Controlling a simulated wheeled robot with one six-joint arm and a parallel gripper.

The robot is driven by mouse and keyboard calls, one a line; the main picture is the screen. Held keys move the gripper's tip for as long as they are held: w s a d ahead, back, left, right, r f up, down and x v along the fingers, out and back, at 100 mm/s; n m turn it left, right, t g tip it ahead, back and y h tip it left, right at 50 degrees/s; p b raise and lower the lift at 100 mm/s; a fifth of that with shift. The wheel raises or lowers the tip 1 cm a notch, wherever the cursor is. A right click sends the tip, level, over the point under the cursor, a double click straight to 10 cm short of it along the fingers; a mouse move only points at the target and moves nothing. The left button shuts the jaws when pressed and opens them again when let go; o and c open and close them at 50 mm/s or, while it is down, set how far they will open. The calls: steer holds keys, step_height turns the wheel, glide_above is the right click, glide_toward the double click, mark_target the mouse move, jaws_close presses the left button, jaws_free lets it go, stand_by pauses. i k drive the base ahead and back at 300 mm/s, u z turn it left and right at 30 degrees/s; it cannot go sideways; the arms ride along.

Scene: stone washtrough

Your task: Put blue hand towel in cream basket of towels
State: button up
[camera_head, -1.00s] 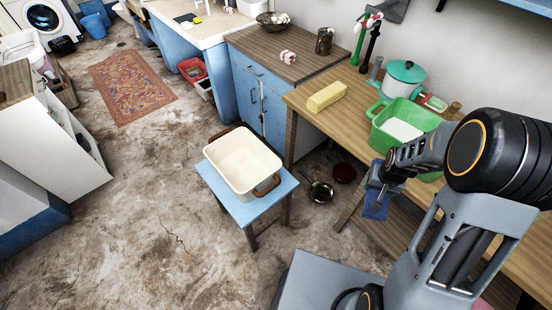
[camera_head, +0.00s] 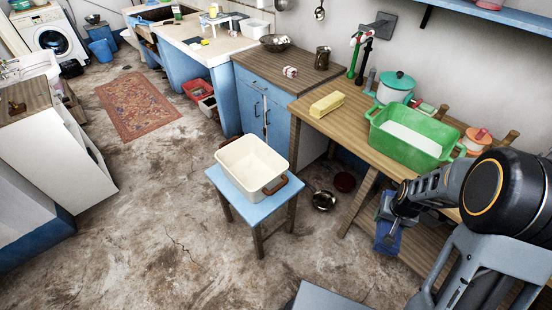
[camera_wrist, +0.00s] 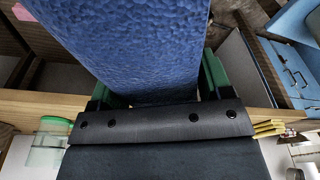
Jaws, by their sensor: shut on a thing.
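The blue hand towel (camera_head: 387,238) hangs from my gripper (camera_head: 391,208) at the right, in front of the wooden table's edge. In the wrist view the towel (camera_wrist: 140,45) fills the upper middle, held between the jaws (camera_wrist: 150,100). My gripper is shut on it. The cream basket (camera_head: 252,165) stands on a small blue stool (camera_head: 228,189), left of my gripper and apart from it. The basket has brown handles and looks empty inside; no towels show in it.
The wooden table (camera_head: 318,127) along the right bears a green tub (camera_head: 412,145), a yellow block (camera_head: 327,104) and a teal-lidded pot (camera_head: 396,88). A metal pan (camera_head: 323,200) lies on the floor behind the stool. The floor between stool and my arm is clear.

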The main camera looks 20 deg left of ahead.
mark_target(253, 177)
steer(key=z, duration=2.6)
steer(key=k, duration=2.95)
steer(key=u, duration=2.15)
